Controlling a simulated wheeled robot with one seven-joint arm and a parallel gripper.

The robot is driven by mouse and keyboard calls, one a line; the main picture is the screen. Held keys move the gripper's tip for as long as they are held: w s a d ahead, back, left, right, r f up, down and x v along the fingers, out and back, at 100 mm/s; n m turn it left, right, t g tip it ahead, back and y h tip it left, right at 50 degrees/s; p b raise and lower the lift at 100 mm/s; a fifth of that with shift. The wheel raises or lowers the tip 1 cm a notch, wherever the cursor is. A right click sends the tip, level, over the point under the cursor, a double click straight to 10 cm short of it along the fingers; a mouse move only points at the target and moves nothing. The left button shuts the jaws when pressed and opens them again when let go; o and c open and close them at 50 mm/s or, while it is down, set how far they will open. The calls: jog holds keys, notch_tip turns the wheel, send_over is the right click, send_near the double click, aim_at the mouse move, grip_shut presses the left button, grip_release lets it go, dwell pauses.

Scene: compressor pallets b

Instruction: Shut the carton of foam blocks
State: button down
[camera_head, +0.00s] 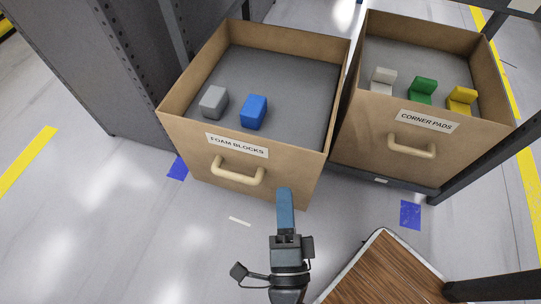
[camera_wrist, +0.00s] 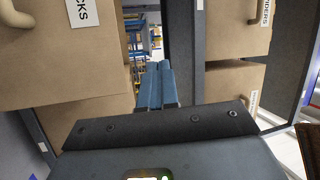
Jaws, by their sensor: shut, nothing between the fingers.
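The carton of foam blocks (camera_head: 188,143) is a brown open-topped box pulled out at the left in the head view. Its front has a "FOAM BLOCKS" label (camera_head: 236,145) and a pale handle (camera_head: 237,171). A grey block (camera_head: 213,101) and a blue block (camera_head: 253,111) lie inside. My gripper (camera_head: 285,192) is shut and empty, its tip overlapping the lower right of the carton's front. I cannot tell if it touches. In the wrist view the shut fingers (camera_wrist: 155,72) point into a gap beside a carton front (camera_wrist: 60,60) with a label ending "KS".
An open "CORNER PADS" carton (camera_head: 370,119) with grey, green and yellow pads stands right of it. A dark rack post (camera_head: 120,55) rises on the left. A wooden tabletop (camera_head: 385,275) is at the lower right. Other brown cartons (camera_wrist: 238,35) show in the wrist view.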

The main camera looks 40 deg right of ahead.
jog(key=w+a+f+m+g+h, duration=0.2)
jog(key=w+a+f+m+g, duration=0.2)
jog(key=f+m+g, duration=0.1)
jog(key=m+g+b, duration=0.1)
jog(key=g, duration=0.1)
send_near(274, 147)
jog(key=x, duration=0.6)
jog(key=shift+w+d+f, duration=0.1)
jog(key=shift+d+f, duration=0.1)
jog(key=shift+d, duration=0.2)
jog(key=shift+w, duration=0.1)
dwell(0.4)
jog(key=x, duration=1.6)
jog(key=r+x, duration=0.1)
jog(key=x, duration=0.7)
